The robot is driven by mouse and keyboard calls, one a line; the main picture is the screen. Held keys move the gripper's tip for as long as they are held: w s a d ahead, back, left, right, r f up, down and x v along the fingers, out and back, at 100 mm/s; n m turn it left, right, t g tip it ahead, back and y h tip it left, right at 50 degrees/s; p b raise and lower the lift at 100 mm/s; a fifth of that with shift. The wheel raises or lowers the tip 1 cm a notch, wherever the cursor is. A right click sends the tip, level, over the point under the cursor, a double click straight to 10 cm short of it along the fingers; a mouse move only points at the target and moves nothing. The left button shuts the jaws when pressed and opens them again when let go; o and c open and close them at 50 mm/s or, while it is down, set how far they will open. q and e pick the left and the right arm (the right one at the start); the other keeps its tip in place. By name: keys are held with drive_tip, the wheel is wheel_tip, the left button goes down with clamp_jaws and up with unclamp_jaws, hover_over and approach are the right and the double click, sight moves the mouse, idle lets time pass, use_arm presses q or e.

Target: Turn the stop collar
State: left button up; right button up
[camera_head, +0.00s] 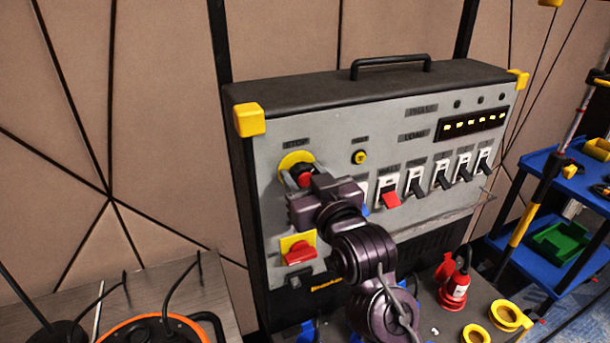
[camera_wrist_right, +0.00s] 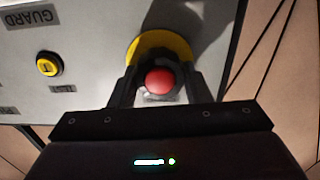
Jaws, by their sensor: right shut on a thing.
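The red stop button (camera_head: 306,180) sits on a yellow backing disc (camera_head: 291,160) at the upper left of the grey panel, below the STOP label. My right gripper (camera_head: 301,176) is at it, with a finger on each side. In the right wrist view the red button (camera_wrist_right: 159,81) shows between the two dark fingers (camera_wrist_right: 158,86), with the yellow disc (camera_wrist_right: 160,43) behind. The gripper is shut on the stop collar around the button; the fingers and the button hide most of the collar. My left gripper is not in view.
Right of the stop button are a small yellow button (camera_head: 359,157) and a row of several switches (camera_head: 443,176). A red rotary handle on a yellow plate (camera_head: 298,252) is below. A red plug (camera_head: 455,287) stands on the lower ledge. A blue shelf cart (camera_head: 575,175) is at right.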

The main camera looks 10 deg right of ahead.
sight(306, 182)
drive_tip(key=o, duration=1)
drive_tip(key=shift+w+f, duration=0.1)
drive_tip(key=shift+w, duration=0.1)
drive_tip(key=shift+s, duration=0.15)
drive_tip(key=s, duration=0.1)
drive_tip(key=s+b, duration=0.1)
drive_tip(key=s, duration=0.2)
drive_tip(key=shift+s+d+f+b, duration=0.2)
drive_tip(key=shift+s+d+b, duration=0.1)
drive_tip(key=shift+d+b, duration=0.1)
drive_tip(key=p, duration=0.1)
drive_tip(key=s+r+p, duration=0.1)
drive_tip(key=shift+s+d+p, duration=0.2)
drive_tip(key=shift+s+p, duration=0.1)
drive_tip(key=shift+p, duration=0.1)
drive_tip(key=shift+s+d+f+p, duration=0.1)
drive_tip(key=shift+s+f+p, duration=0.15)
drive_tip(key=shift+s+p, duration=0.45)
